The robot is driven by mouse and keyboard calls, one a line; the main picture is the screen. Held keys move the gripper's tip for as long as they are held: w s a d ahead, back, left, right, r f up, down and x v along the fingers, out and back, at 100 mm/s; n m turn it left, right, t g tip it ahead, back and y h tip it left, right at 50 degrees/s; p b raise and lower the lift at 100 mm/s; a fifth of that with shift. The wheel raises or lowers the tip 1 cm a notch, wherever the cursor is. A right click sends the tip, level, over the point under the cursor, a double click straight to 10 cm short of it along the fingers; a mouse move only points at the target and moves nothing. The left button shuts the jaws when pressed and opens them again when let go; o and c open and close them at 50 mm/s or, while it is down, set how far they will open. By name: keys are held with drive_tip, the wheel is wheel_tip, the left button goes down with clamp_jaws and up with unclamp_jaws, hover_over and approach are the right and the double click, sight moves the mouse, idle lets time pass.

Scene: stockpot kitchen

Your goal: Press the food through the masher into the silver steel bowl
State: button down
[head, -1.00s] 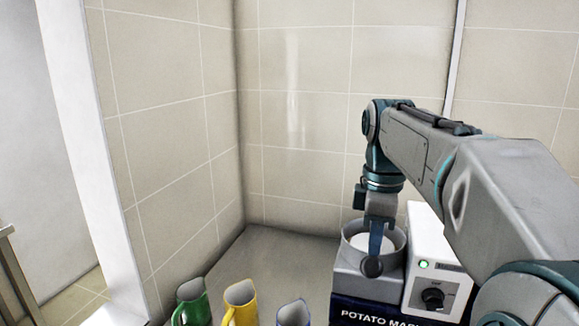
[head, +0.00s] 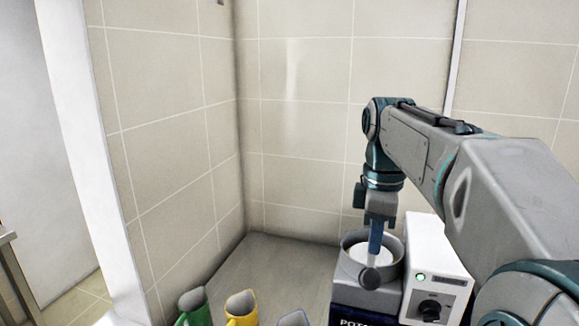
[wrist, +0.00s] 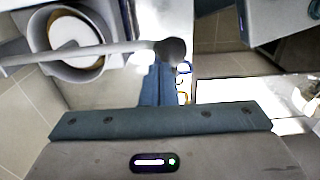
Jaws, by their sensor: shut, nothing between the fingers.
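The potato masher (head: 350,298) stands at the lower right with its round hopper (head: 345,262) on top. A pale round surface (head: 364,252) shows inside the hopper; I cannot tell whether it is food or a plate. It also shows in the wrist view (wrist: 68,30). A lever arm (wrist: 112,50) crosses the hopper and ends in a dark round knob (wrist: 172,50), also seen in the head view (head: 370,278). My gripper (head: 376,258) points down, shut and empty, right by the knob; its blue fingers (wrist: 158,82) reach it. I cannot tell whether they touch. No steel bowl shows.
A white control box (head: 434,262) with a lit green light and black dial adjoins the masher. Green (head: 194,306), yellow (head: 240,306) and blue-rimmed (head: 292,318) jugs stand left of it. Tiled walls close the corner behind. The counter (head: 280,262) behind the jugs is clear.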

wheel_tip(320, 180, up, 10)
drive_tip(key=p, duration=0.8)
drive_tip(key=shift+p, duration=0.3)
drive_tip(key=shift+f, duration=0.1)
idle(0.5)
drive_tip(key=b, duration=0.2)
hover_over(372, 270)
drive_tip(key=shift+a+f, duration=0.1)
drive_tip(key=shift+f, duration=2.05)
drive_tip(key=shift+f+b, duration=0.15)
drive_tip(key=shift+b, duration=0.15)
wheel_tip(372, 270, down, 6)
drive_tip(key=b, duration=0.5)
drive_tip(key=shift+f, duration=0.2)
drive_tip(key=shift+f+b, duration=0.15)
drive_tip(key=shift+b, duration=0.15)
drive_tip(key=shift+f+b, duration=0.7)
drive_tip(key=shift+f, duration=0.35)
